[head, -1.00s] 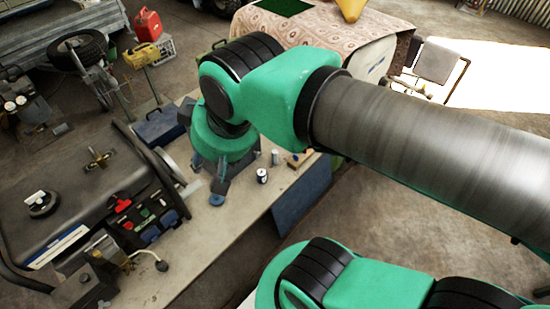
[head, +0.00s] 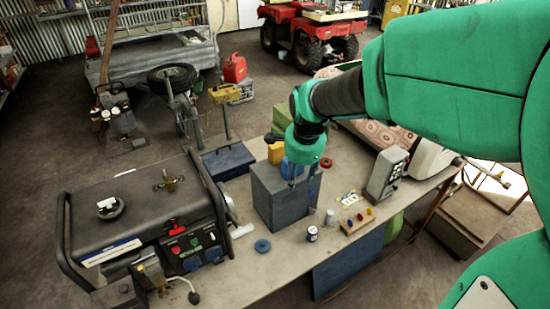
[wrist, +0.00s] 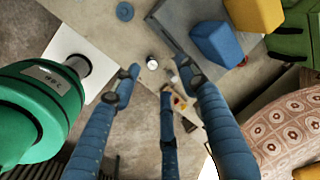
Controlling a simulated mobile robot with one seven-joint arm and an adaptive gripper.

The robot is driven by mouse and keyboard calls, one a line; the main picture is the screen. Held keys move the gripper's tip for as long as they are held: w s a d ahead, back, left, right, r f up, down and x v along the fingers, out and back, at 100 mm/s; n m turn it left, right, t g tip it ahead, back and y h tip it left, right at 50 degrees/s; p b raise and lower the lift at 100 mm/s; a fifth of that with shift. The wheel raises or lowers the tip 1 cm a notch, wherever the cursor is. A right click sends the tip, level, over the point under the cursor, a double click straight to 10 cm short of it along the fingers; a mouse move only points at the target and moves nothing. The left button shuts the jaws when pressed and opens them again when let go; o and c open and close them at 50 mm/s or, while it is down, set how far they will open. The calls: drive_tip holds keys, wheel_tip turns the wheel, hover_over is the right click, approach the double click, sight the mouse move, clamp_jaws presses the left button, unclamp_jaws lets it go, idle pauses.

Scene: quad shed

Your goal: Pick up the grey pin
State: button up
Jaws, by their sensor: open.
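The grey pin (head: 329,216) is a small light-grey upright cylinder on the workbench, between a small can (head: 312,233) and a wooden block with coloured pegs (head: 357,221). In the wrist view the small grey shape (wrist: 173,78) beside the can is probably the pin, partly hidden near a finger.
The grey metal box (head: 277,211) stands close behind the can. A blue ring (head: 262,246) lies on the bench (head: 262,277). A generator (head: 150,225) fills the left; a grey control box (head: 385,175) stands right. The front bench strip around the can is fairly clear.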

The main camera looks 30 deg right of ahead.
drive_tip(key=w+d+f+m+g, duration=0.1)
drive_tip(key=w+d+f+m, duration=0.1)
drive_tip(key=d+f+m, duration=0.6)
drive_tip(key=m+g+y, duration=0.1)
drive_tip(key=m, duration=0.6)
hover_over(329, 218)
drive_tip(key=w+d, duration=0.1)
wheel_tip(329, 218, down, 12)
drive_tip(key=shift+w+r, duration=0.1)
drive_tip(key=shift+f+b, duration=0.45)
drive_tip(key=shift+f, duration=3.85)
drive_tip(key=shift+f+b, duration=0.55)
drive_tip(key=shift+f, duration=2.05)
